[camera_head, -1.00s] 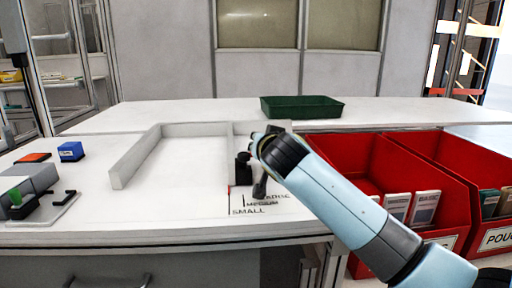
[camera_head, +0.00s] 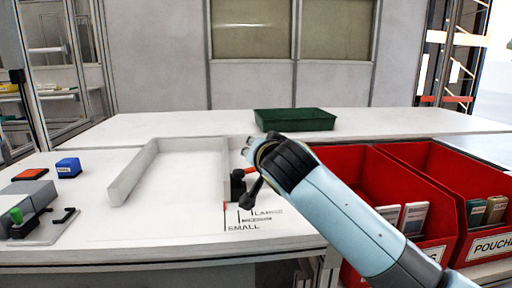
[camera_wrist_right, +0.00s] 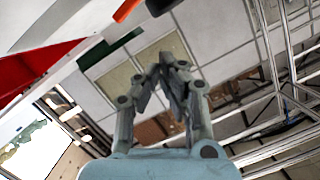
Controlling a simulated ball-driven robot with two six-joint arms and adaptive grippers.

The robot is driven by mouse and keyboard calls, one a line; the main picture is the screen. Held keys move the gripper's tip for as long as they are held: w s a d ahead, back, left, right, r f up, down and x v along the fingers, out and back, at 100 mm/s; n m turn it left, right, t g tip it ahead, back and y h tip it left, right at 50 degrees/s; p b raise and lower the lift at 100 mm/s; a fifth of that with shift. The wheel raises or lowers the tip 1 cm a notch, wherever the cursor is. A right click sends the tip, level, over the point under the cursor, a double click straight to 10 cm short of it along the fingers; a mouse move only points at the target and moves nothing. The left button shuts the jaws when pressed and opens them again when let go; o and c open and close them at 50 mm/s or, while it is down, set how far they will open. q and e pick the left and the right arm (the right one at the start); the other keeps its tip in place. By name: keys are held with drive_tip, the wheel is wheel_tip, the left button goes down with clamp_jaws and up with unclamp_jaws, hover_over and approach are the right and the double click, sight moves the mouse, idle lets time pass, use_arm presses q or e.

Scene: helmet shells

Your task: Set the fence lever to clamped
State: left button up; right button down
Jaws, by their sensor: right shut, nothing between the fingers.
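The white fence (camera_head: 128,172) stands on the white table, with a wall at the left, one at the back and one at the right. A black clamp block (camera_head: 238,186) sits at its right wall, with a small part of a red lever (camera_head: 250,172) showing beside my wrist. The lever's exact angle is hidden by my arm. An orange-red piece (camera_wrist_right: 126,9) and a black knob also show at the top of the right wrist view. My right gripper (camera_wrist_right: 172,62) is shut and empty; in the head view its fingers are mostly hidden behind my wrist. My left gripper is not in view.
Size marks, with SMALL (camera_head: 243,227) nearest, are printed on the table by the clamp. A green tray (camera_head: 295,120) stands at the back. Red bins (camera_head: 398,172) stand at the right, under my arm. A blue box (camera_head: 68,167) and a grey device (camera_head: 32,200) are at the left.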

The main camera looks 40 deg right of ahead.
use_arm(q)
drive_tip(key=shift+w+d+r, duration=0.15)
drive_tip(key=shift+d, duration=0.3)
use_arm(e)
drive_tip(key=shift+a+v, duration=0.2)
drive_tip(key=shift+v, duration=0.95)
drive_tip(key=shift+a+v, duration=0.15)
drive_tip(key=shift+v, duration=1)
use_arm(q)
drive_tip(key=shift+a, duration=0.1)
use_arm(e)
drive_tip(key=shift+w, duration=0.2)
